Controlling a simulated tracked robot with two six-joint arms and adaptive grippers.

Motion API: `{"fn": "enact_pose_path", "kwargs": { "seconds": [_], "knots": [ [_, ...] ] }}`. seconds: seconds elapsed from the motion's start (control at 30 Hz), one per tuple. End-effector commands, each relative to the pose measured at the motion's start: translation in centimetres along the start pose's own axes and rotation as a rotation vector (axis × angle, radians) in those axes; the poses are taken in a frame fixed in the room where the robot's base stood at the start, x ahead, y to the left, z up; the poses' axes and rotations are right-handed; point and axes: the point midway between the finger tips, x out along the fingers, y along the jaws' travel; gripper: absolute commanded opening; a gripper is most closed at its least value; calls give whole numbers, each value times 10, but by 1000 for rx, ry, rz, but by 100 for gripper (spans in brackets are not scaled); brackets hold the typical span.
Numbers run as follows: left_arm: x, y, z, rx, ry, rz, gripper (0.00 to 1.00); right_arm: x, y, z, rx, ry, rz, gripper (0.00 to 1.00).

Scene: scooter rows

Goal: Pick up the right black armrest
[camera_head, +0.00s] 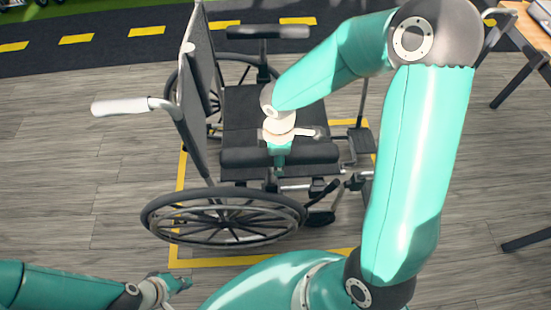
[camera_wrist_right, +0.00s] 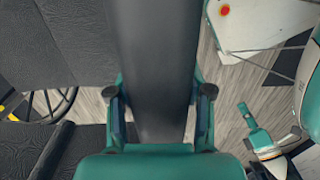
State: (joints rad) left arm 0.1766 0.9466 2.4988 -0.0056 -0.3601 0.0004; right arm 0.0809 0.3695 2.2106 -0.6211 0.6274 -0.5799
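The wheelchair's right black armrest (camera_head: 240,157) is a long padded bar on the near side of the seat. My right gripper (camera_head: 278,170) points down over its middle. In the right wrist view the armrest (camera_wrist_right: 155,60) runs between the two fingers of my right gripper (camera_wrist_right: 158,95), one finger on each side. The fingers are spread about its width; whether they touch it is hard to tell. The armrest appears to be in its place beside the seat. My left gripper (camera_head: 175,283) is open and empty, low at the left, in front of the near wheel.
The wheelchair's other armrest (camera_head: 268,32) is on the far side. A grey-white push handle (camera_head: 120,106) sticks out left, and the large near wheel (camera_head: 222,215) stands below the armrest. A table (camera_head: 530,22) is at the upper right. Grey floor left of the chair is clear.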

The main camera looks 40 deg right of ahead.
Motion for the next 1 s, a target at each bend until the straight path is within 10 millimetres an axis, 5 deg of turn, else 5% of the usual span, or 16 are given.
{"fn": "enact_pose_path", "kwargs": {
  "seconds": [0.27,0.67,1.0],
  "knots": [
    [0,0,0,0,0,0,0,0,0,0,0,1,1,0],
    [-2,1,0,0,0,0,0,-6,1,0,1,1,3,0],
    [-11,4,0,0,0,0,0,-44,2,-1,0,3,6,0]
  ]
}}
